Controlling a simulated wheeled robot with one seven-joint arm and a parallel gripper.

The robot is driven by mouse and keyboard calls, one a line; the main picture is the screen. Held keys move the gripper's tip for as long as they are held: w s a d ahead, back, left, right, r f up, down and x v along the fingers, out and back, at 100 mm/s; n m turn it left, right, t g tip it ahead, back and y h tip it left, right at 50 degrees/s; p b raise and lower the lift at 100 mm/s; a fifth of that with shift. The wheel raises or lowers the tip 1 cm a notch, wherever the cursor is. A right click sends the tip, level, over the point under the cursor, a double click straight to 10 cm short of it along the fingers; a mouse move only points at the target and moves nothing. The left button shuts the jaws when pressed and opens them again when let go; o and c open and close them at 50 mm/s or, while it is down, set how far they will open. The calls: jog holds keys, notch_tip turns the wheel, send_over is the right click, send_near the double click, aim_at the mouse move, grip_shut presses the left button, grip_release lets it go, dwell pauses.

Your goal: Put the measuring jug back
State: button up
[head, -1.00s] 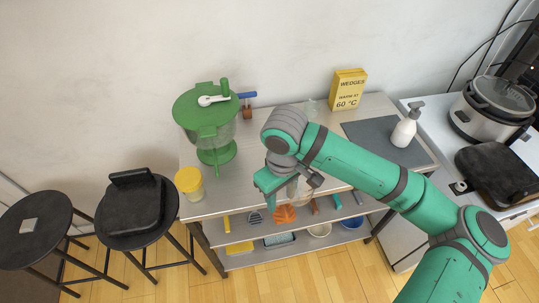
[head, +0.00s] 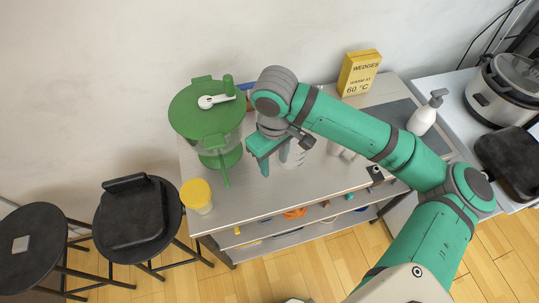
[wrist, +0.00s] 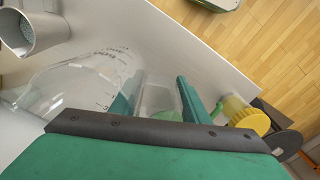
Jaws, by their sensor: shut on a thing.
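The clear measuring jug (head: 292,155) is held by my gripper (head: 265,158) over the grey worktop (head: 260,203), right of the green-lidded device. In the wrist view the see-through jug (wrist: 85,82) shows printed markings, and its clear handle part lies between my two fingers (wrist: 160,98). The jug looks tilted in that wrist view. My gripper is shut on it. In the head view my wrist hides part of the jug, and I cannot tell whether its base touches the worktop.
The green-lidded device (head: 207,112) and a yellow-lidded jar (head: 197,195) stand at the worktop's left. A yellow box (head: 359,72) stands at the back, and a white pump bottle (head: 425,114) at the right. Two black stools (head: 135,220) stand left. Front worktop is clear.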

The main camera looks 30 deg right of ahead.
jog(key=shift+w+a, duration=0.15)
jog(key=shift+s, duration=0.25)
jog(key=shift+s+f, duration=0.15)
jog(key=shift+f, duration=0.75)
jog(key=shift+s+f, duration=0.1)
jog(key=shift+f, duration=0.8)
jog(key=shift+w+f, duration=0.1)
jog(key=shift+f, duration=0.65)
jog(key=shift+f, duration=0.1)
jog(key=shift+f, duration=0.65)
jog(key=shift+w+a, duration=0.1)
jog(key=shift+w, duration=0.05)
jog(key=shift+s+f, duration=0.1)
jog(key=shift+s, duration=0.1)
